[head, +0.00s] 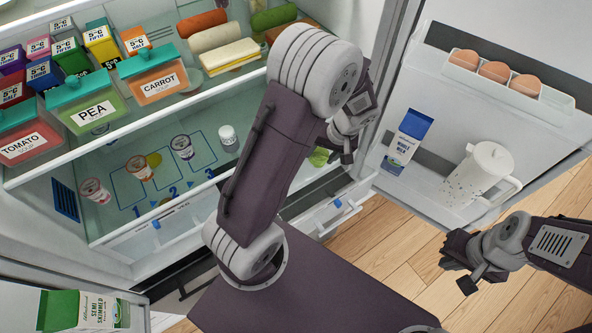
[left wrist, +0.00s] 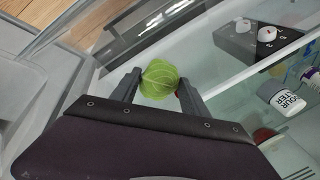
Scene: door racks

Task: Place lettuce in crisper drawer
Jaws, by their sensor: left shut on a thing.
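The lettuce (left wrist: 160,80) is a round, pale green head held between the two fingers of my left gripper (left wrist: 157,92) in the left wrist view. In the head view, my left gripper (head: 342,146) is at the right side of the fridge opening, and a bit of the lettuce (head: 319,157) shows beside it, the rest hidden by the arm. A pale drawer with a blue tab (head: 337,205) is low in the fridge, below the gripper, partly hidden by my arm. My right gripper (head: 461,276) is empty over the floor, its fingers apart.
The fridge door stands open at right, with eggs (head: 494,72), a milk carton (head: 407,138) and a white jug (head: 482,175). Labelled tubs such as PEA (head: 94,104) fill the upper shelf. Small pots stand on the numbered glass shelf (head: 122,184).

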